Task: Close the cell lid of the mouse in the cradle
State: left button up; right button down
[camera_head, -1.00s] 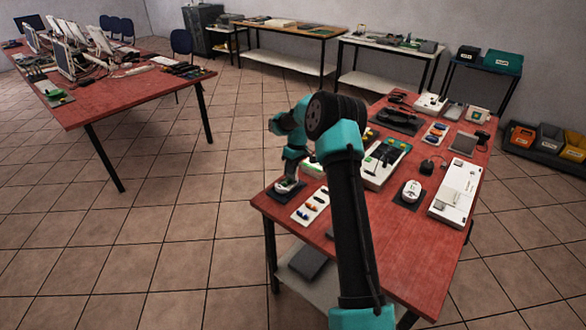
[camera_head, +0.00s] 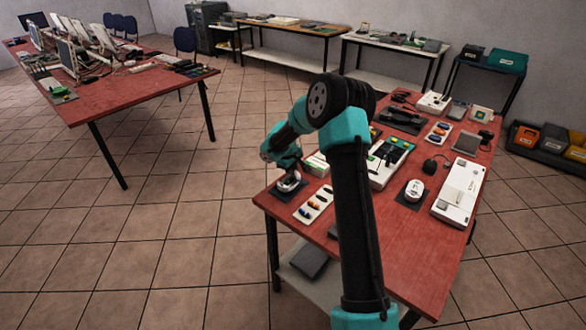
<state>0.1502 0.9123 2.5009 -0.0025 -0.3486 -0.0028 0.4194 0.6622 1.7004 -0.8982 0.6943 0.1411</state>
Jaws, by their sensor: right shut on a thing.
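The mouse in the cradle (camera_head: 289,183) is a small pale and dark shape on a dark pad at the table's near left corner. A second white mouse (camera_head: 414,190) with a green patch lies on another dark pad to the right. My left gripper is not in view.
A white tray with coloured cells (camera_head: 314,206) lies right of the cradle. A white and green box (camera_head: 317,164) stands behind it. A parts tray (camera_head: 390,160) and a long white case (camera_head: 459,192) lie further right. My right arm crosses the red table (camera_head: 410,265).

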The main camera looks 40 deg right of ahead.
jog(key=shift+a+h, duration=0.2)
jog(key=shift+h, duration=0.6)
jog(key=c, duration=1.3)
grip_release()
jog(key=shift+c, duration=0.2)
jog(key=v, duration=1.7)
jog(key=shift+s+r, duration=0.15)
